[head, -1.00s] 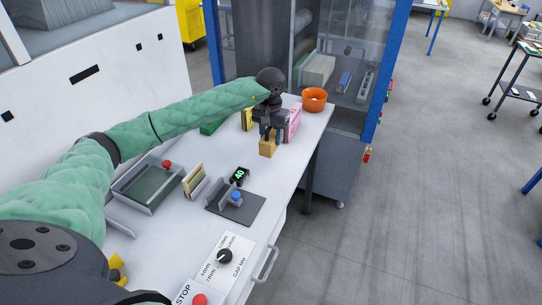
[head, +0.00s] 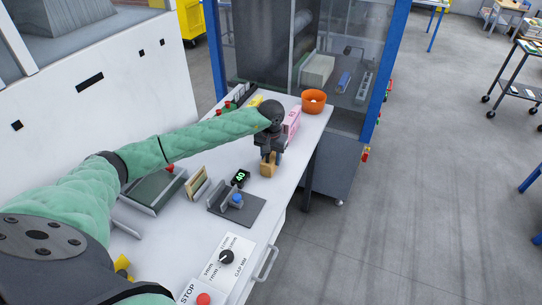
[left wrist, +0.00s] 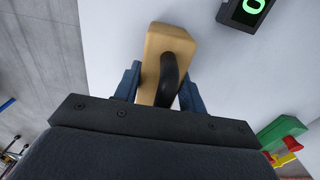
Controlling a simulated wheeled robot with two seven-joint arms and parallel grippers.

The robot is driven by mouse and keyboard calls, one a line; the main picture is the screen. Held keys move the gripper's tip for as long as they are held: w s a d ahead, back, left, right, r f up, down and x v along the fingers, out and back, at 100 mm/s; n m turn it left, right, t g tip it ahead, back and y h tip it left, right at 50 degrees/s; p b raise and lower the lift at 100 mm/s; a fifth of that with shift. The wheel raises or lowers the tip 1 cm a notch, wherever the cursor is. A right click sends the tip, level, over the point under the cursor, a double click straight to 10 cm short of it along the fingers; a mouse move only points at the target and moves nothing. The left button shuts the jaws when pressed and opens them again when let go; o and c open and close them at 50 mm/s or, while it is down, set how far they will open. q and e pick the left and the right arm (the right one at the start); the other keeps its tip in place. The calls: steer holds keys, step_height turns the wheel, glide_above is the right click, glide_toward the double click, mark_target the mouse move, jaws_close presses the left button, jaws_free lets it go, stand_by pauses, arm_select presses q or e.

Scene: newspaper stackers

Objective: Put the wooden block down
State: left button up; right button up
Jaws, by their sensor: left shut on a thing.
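The wooden block (head: 268,170) is a light tan block held at the lower end of my left gripper (head: 268,157), over the white table near its right edge in the head view. In the left wrist view the block (left wrist: 172,45) has a dark curved handle-like part on it and sits between the two blue fingers of my left gripper (left wrist: 157,88). The gripper is shut on it. Whether the block's underside touches the table is hard to tell. My right gripper does not show.
The white table (head: 205,235) has a green digital display (head: 240,178) and a dark plate with a blue knob (head: 237,199) in front of the block. A pink box (head: 291,121) and an orange bowl (head: 314,101) stand behind it. A control panel with a red button (head: 203,299) is nearer.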

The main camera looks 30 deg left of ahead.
arm_select(q)
steer(key=shift+f, duration=0.1)
steer(key=o, duration=1.1)
steer(key=shift+o, duration=0.2)
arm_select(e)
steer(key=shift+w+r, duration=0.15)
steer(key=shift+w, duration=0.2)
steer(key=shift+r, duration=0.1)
